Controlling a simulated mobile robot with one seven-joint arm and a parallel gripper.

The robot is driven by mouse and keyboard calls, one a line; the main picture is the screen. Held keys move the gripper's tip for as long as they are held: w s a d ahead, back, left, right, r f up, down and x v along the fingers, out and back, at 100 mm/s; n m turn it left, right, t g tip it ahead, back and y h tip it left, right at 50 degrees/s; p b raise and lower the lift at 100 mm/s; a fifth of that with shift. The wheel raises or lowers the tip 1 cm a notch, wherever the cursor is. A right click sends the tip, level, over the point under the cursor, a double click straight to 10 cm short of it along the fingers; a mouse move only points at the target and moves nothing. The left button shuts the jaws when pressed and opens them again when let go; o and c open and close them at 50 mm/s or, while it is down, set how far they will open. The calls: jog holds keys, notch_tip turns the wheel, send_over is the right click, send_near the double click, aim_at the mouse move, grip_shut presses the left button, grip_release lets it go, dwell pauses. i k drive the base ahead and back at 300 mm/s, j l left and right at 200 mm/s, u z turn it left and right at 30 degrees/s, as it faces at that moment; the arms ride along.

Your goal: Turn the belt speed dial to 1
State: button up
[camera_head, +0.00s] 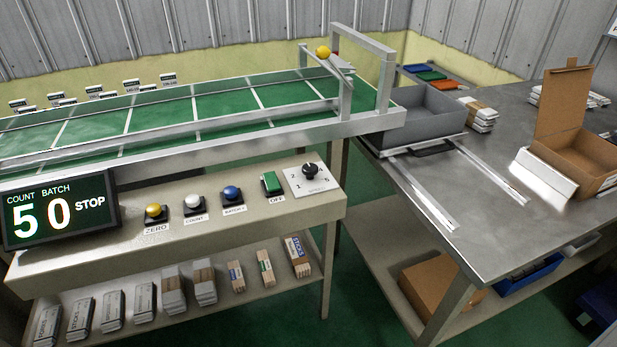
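The belt speed dial is a black round knob (310,170) on a pale plate (299,187) at the right end of the beige control ledge. Small numbers stand around it; I can make out 1 and 2 on its left and what looks like a 5 at lower right. Its pointer is too small to read. The belt (105,120) is green with white cross lines, behind the ledge. The display (60,209) reads COUNT 5, BATCH 0, STOP. My gripper is not in view.
Left of the dial are a green OFF switch (271,183) and blue (233,194), white (194,201) and yellow (154,212) buttons. A metal frame (384,80) rises behind the dial. A grey bin (425,112) and an open cardboard box (575,150) stand on the right table.

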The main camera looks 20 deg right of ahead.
aim_at(310, 170)
jog(key=l+z, duration=0.65)
jog(key=z, duration=0.15)
jog(key=l+z, duration=0.4)
